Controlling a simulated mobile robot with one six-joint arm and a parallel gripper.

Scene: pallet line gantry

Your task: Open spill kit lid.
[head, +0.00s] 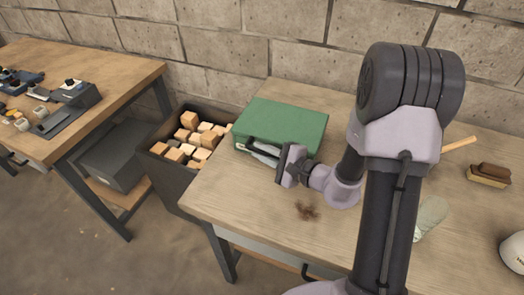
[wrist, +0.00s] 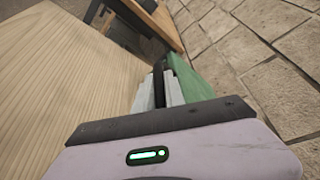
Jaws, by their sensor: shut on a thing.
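The spill kit is a green box (head: 283,124) on the workbench, against the back wall. Its lid looks shut and flat. A dark handle bar (head: 257,144) runs along its front side. My gripper (head: 265,152) is at the front of the box, shut on this handle. In the wrist view, the pale fingers (wrist: 160,92) close around the dark bar (wrist: 158,72), with the green side (wrist: 192,85) just to the right. The gripper body hides part of the box front and where the fingers meet the handle.
A dark bin (head: 176,187) of wooden blocks stands left of the workbench (head: 235,200). A brush (head: 489,175), a pale glove (head: 431,214) and a white helmet (head: 514,250) lie to the right. A brown spill (head: 307,211) marks the bench. The block wall is close behind.

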